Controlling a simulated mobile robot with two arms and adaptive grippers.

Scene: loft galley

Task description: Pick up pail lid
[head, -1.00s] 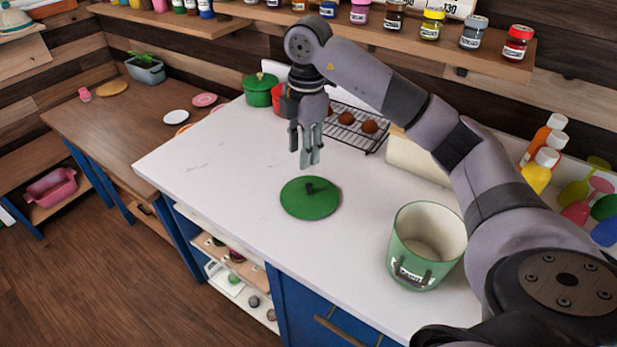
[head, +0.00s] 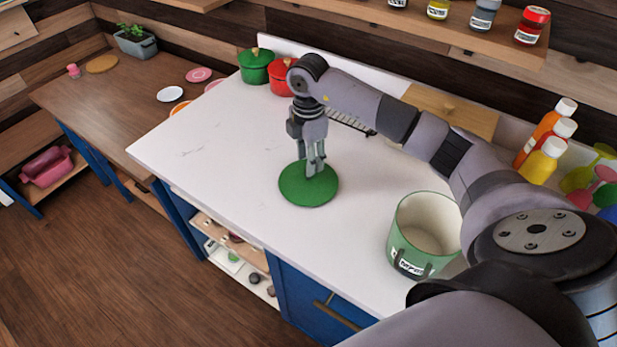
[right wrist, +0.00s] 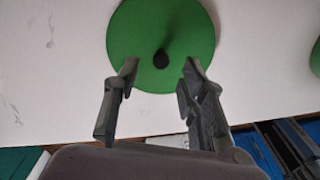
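The green pail lid (head: 300,194) lies flat on the white counter. It also shows in the right wrist view (right wrist: 192,28), with its dark knob (right wrist: 161,58) a little beyond and between my fingertips. My right gripper (head: 315,170) points down over the lid and hides the knob in the head view. In the right wrist view its two fingers (right wrist: 158,78) are apart with nothing between them. The green pail (head: 409,246) stands open and upright to the right of the lid. My left gripper is in neither view.
A green pot (head: 256,68) and a red pot (head: 282,76) stand at the back of the counter. A cooling rack (head: 349,122) and a wooden board (head: 450,110) are behind my arm. Sauce bottles (head: 541,160) stand at the right. The counter left of the lid is clear.

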